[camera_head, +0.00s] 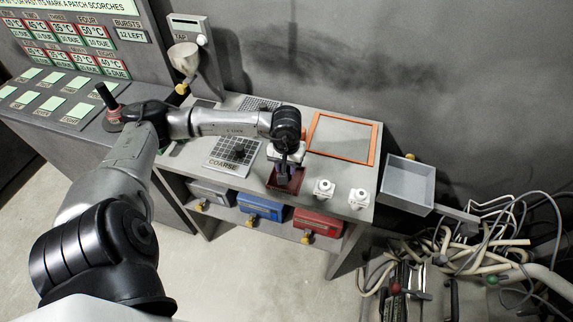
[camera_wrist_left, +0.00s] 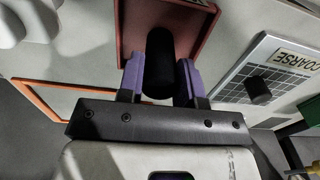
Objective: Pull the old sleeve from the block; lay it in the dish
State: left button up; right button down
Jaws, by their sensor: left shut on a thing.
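My left gripper (camera_head: 284,180) is over the front middle of the bench. In the left wrist view its purple fingertips (camera_wrist_left: 160,82) are shut on an upright-looking black cylinder (camera_wrist_left: 160,60), perhaps the sleeve. The cylinder overlaps the edge of a dark red, rimmed square dish (camera_wrist_left: 200,45); I cannot tell whether they touch. The dish also shows below the gripper in the head view (camera_head: 291,186). I cannot tell which thing is the block. Two small white blocks (camera_head: 323,188) (camera_head: 358,198) stand to the right. My right gripper is not in view.
A gridded plate labelled COARSE (camera_head: 222,163) with a black knob lies to the left. An orange-framed panel (camera_head: 374,145) lies behind right. A grey open tray (camera_head: 420,181) is beyond the bench's right end. Blue (camera_head: 262,208) and red (camera_head: 318,224) boxes sit under the bench; cables crowd the lower right.

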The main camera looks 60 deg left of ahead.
pick_arm(q)
jog(key=shift+f, duration=0.3)
jog(key=o, duration=1)
jog(key=shift+r, duration=0.1)
